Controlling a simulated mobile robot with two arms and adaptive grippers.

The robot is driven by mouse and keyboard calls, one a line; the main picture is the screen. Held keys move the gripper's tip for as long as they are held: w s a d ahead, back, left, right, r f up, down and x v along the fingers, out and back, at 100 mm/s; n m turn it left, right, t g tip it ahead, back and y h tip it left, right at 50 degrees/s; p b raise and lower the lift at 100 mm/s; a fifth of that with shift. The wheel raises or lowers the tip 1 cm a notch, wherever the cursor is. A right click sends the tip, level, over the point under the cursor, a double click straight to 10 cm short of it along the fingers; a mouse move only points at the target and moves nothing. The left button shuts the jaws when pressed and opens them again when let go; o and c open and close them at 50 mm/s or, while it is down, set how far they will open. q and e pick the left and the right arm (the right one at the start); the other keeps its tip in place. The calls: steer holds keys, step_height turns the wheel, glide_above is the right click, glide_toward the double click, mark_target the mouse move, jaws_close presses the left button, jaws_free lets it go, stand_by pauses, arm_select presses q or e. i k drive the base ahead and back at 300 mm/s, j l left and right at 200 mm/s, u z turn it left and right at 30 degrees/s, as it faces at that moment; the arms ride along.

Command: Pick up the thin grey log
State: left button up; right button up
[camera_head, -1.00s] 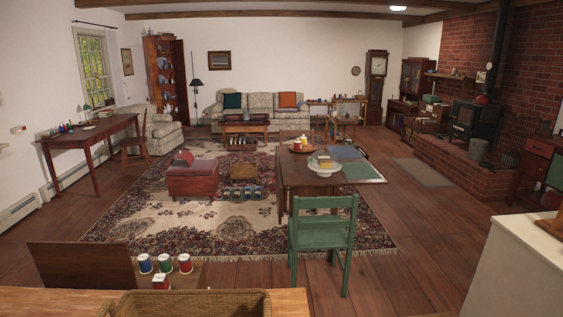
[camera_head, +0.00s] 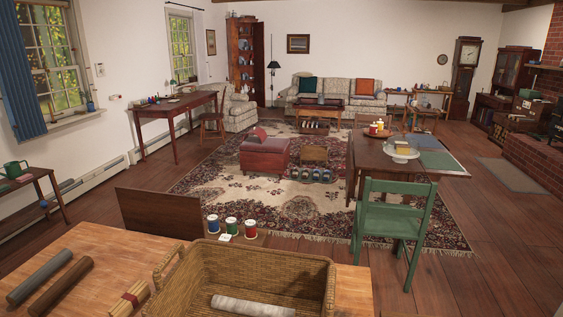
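A slim dark grey log (camera_head: 40,277) lies on the wooden table (camera_head: 105,250) at the lower left. A brown log (camera_head: 62,287) lies beside it on the right, about parallel. A light grey log (camera_head: 252,306) lies inside the wicker basket (camera_head: 300,262), near the bottom edge of the picture. Neither of my grippers is in view.
A short tan bundle with a red band (camera_head: 130,299) lies between the brown log and the basket. Several thread spools (camera_head: 231,226) stand behind the basket. A green chair (camera_head: 394,222) stands beyond the table on the right. Open floor lies to the right.

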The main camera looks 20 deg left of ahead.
mark_target(22, 291)
steer(key=u, duration=2.05)
steer(key=i+j+u, duration=0.2)
steer(key=i+j, duration=0.2)
steer(key=i+j+u, duration=0.45)
steer(key=i, duration=0.4)
steer(key=i+j+u, duration=0.2)
steer(key=i, duration=0.25)
steer(key=i+j+u, duration=0.2)
steer(key=i, duration=0.25)
steer(key=i+z, duration=0.15)
steer(key=i, duration=0.5)
steer(key=i+j+z, duration=0.2)
steer(key=i, duration=0.45)
steer(key=i+j+z, duration=0.15)
steer(key=i, duration=0.55)
steer(key=i+l+z, duration=0.15)
steer(key=z, duration=0.3)
steer(key=i+z, duration=0.6)
steer(key=z, duration=0.3)
steer(key=i+j+z, duration=0.1)
steer(key=z, duration=0.35)
steer(key=i+j+z, duration=0.25)
steer(key=z, duration=0.2)
steer(key=i+j, duration=0.05)
steer(key=i, duration=0.05)
